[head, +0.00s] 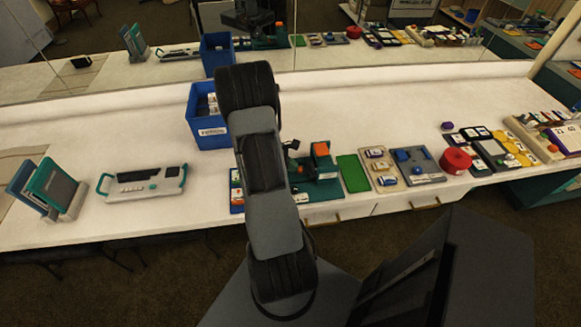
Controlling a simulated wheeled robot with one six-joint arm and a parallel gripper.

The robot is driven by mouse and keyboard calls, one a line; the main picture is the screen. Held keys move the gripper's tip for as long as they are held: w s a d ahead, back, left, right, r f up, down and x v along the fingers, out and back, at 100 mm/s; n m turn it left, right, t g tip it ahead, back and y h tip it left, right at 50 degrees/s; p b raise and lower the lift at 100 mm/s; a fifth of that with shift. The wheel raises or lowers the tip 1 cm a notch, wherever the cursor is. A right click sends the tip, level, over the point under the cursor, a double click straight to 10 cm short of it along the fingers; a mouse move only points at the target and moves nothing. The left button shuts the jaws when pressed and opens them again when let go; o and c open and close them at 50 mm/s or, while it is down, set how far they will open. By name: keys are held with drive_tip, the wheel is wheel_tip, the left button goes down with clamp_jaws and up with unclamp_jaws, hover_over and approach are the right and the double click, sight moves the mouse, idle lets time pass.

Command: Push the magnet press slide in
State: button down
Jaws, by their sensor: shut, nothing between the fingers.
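A teal-based device (318,192) with an orange block (321,149) and dark parts stands near the front edge of the white counter, just right of my arm. It may be the magnet press, but I cannot be sure. My arm covers its left side. I cannot make out its slide or how far in it sits. My gripper is hidden behind my own arm, so its distance from the device and any contact do not show.
A blue bin (205,130) stands left of my arm. A grey panel with teal handles (143,183) and a rack of upright panels (52,188) lie further left. A green mat (353,173), small trays and a red round item (455,161) sit right. A mirror runs behind.

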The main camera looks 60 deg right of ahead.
drive_tip(key=shift+s+f, duration=0.15)
drive_tip(key=shift+w+a, duration=0.3)
drive_tip(key=shift+w, duration=0.15)
drive_tip(key=w+a, duration=0.1)
drive_tip(key=w, duration=0.2)
drive_tip(key=shift+a, duration=0.35)
drive_tip(key=v, duration=0.8)
drive_tip(key=shift+d, duration=0.15)
drive_tip(key=shift+v, duration=1.1)
drive_tip(key=shift+s, duration=0.1)
